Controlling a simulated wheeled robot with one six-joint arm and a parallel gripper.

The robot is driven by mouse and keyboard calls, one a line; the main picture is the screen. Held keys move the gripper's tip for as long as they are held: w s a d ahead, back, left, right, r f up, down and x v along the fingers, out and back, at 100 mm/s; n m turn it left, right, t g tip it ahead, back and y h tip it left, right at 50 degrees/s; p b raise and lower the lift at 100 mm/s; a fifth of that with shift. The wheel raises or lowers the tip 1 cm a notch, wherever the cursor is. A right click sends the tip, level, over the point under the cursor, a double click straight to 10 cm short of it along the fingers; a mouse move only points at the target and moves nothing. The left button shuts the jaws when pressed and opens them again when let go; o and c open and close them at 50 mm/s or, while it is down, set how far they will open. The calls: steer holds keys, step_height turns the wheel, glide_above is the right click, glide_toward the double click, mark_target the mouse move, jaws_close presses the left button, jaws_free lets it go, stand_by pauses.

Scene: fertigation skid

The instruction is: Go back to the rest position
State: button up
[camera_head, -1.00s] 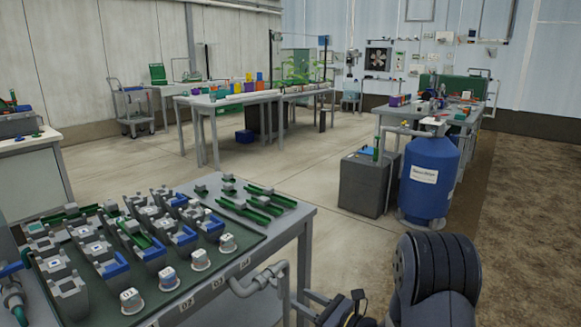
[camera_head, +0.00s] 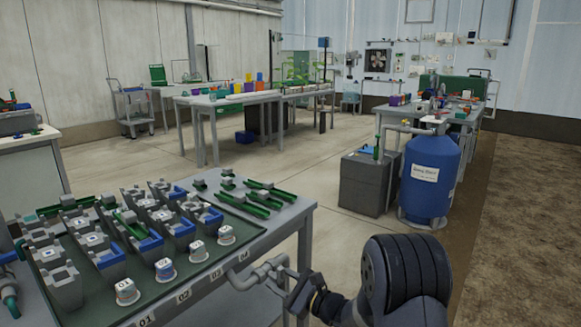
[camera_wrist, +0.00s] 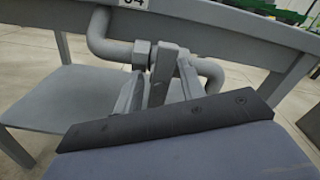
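My gripper (camera_head: 291,287) is at the front of the near table, close to the bent grey pipe (camera_head: 262,272) on its front edge. In the wrist view, the two fingers (camera_wrist: 162,72) stand apart and point at the pipe (camera_wrist: 112,46). A grey fitting shows between or just behind the fingers; I cannot tell whether they touch it. No loose object shows in the gripper. My dark arm link is at the lower right of the head view.
The near table (camera_head: 285,225) holds a dark green tray with grey and blue holders, white-capped jars (camera_head: 166,270) and green parts (camera_head: 268,190). A grey box (camera_head: 368,185) and blue tank (camera_head: 429,180) stand beyond. Open floor lies behind the table.

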steer(key=shift+n, duration=1.6)
